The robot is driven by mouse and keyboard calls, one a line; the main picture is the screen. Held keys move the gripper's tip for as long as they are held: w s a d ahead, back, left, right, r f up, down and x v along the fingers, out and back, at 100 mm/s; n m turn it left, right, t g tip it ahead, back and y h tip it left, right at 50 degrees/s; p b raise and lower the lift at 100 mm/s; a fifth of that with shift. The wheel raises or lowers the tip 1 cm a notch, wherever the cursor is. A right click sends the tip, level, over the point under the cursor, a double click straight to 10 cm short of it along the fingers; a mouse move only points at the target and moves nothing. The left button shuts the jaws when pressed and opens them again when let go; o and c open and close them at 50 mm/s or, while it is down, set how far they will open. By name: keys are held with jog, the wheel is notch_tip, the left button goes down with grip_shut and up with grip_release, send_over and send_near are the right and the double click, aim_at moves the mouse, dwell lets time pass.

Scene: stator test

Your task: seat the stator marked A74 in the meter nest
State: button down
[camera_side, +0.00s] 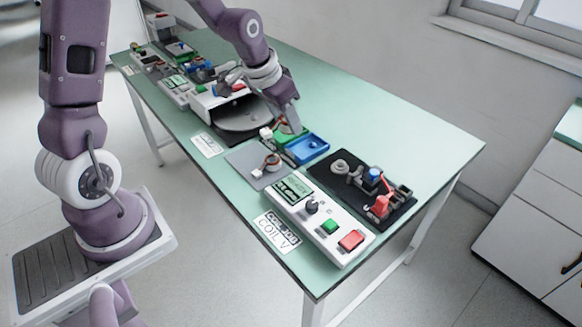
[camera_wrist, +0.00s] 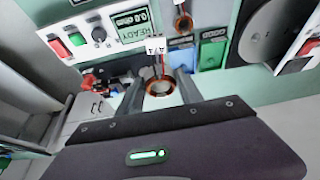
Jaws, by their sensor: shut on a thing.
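My gripper (camera_wrist: 160,90) is shut on a copper-wound ring stator (camera_wrist: 160,87), with its wires and a white tag (camera_wrist: 157,47) beyond it. The tag's mark is too small to read fully. In the side view my gripper (camera_side: 290,128) is above the green and blue trays. A second stator (camera_side: 271,162) lies on the grey mat; it also shows in the wrist view (camera_wrist: 182,22). The meter nest appears to be the grey round fitting (camera_side: 340,166) on the black base (camera_side: 352,187), apart from my gripper to the right.
The meter panel (camera_side: 318,220) has a display and red and green buttons, and stands before the black base. A red clamp (camera_side: 381,206) and blue part rise from that base. A blue tray (camera_side: 307,149) adjoins the green tray (camera_side: 283,138). The table's far right is clear.

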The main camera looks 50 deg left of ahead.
jog(key=d+r, duration=0.1)
jog(key=d, duration=0.2)
jog(key=n, duration=0.1)
send_over(259, 152)
jog(key=s, duration=0.2)
notch_tip(259, 152, down, 8)
jog(key=f, duration=0.1)
jog(key=shift+w+r, duration=0.2)
jog(key=shift+r, duration=0.05)
notch_tip(259, 152, down, 10)
jog(key=shift+r, duration=0.2)
jog(key=shift+f, duration=0.15)
jog(key=c, duration=0.8)
grip_release()
